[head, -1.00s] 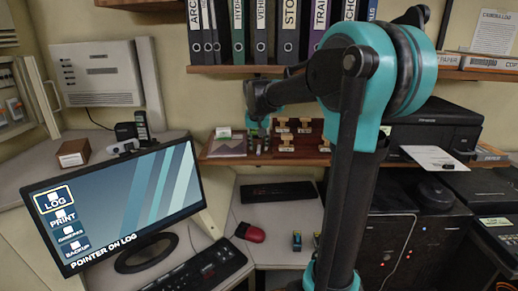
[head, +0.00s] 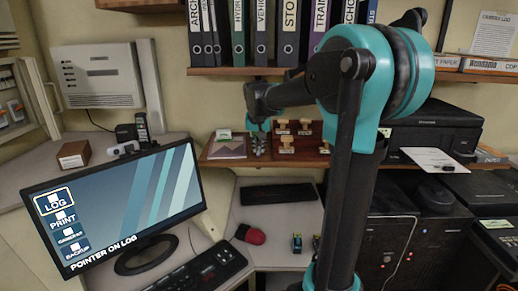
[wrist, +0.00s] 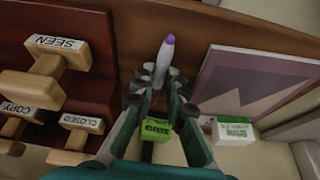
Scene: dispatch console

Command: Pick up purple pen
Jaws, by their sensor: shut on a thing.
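The purple pen (wrist: 164,62) is pale with a purple tip. In the wrist view it points away from my gripper, between the fingertips. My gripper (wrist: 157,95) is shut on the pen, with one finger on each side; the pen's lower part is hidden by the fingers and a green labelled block. In the head view my gripper (head: 258,145) is at the small wooden shelf, between the stamps and a framed picture. The pen cannot be made out there.
Wooden stamps (wrist: 45,75) stand close on the wrist view's left. A green labelled block (wrist: 156,129) shows between the fingers. Binders (head: 290,35) fill the shelf above.

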